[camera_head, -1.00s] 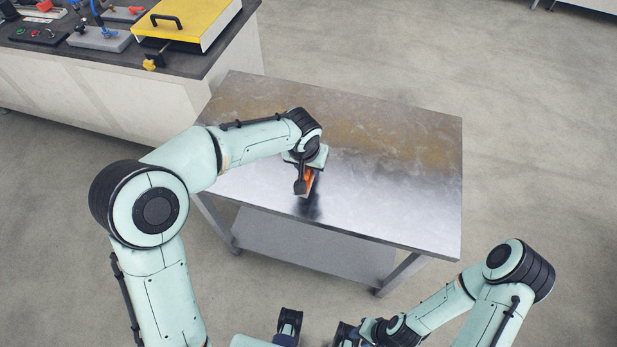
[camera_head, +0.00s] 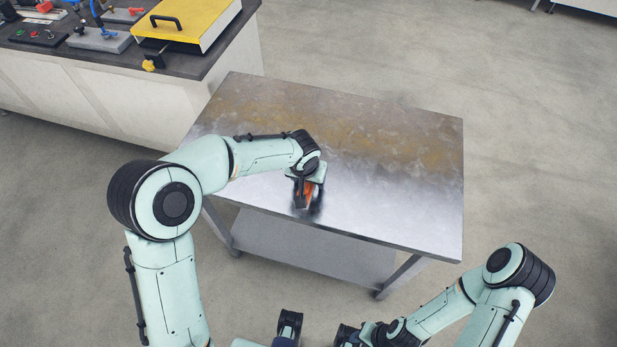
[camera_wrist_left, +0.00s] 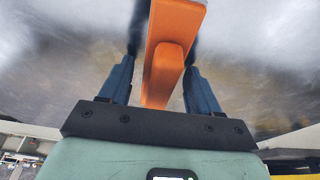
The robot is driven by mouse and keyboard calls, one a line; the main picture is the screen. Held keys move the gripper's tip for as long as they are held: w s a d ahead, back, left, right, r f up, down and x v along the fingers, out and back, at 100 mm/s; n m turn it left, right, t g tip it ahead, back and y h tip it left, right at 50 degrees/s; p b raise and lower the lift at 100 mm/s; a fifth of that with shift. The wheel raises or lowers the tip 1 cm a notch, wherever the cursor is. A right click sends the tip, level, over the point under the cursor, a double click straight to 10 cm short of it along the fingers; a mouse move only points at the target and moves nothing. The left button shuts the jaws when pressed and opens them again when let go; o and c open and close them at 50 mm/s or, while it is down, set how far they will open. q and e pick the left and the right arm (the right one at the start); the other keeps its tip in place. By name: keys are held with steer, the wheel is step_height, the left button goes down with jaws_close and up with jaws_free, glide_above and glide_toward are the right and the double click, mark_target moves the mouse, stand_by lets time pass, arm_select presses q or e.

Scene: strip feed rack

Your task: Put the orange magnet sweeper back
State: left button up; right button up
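The orange magnet sweeper (camera_head: 308,194) is between the fingers of my left gripper (camera_head: 306,188), over the near left part of the metal table (camera_head: 390,165). In the left wrist view, the sweeper (camera_wrist_left: 163,75) runs between the two blue fingers (camera_wrist_left: 162,62), with their dark tips close against its sides.
A bench with a dark top stands at the upper left. It holds a yellow case (camera_head: 186,22) with a black handle, a grey block with a blue fixture (camera_head: 98,40), and other small tools. The rest of the metal table is bare.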

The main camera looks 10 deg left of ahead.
arm_select(q)
steer(key=shift+r, duration=0.5)
steer(key=p+v, duration=0.1)
steer(key=v, duration=1)
steer(key=shift+s+r, duration=0.15)
steer(key=shift+r, duration=0.05)
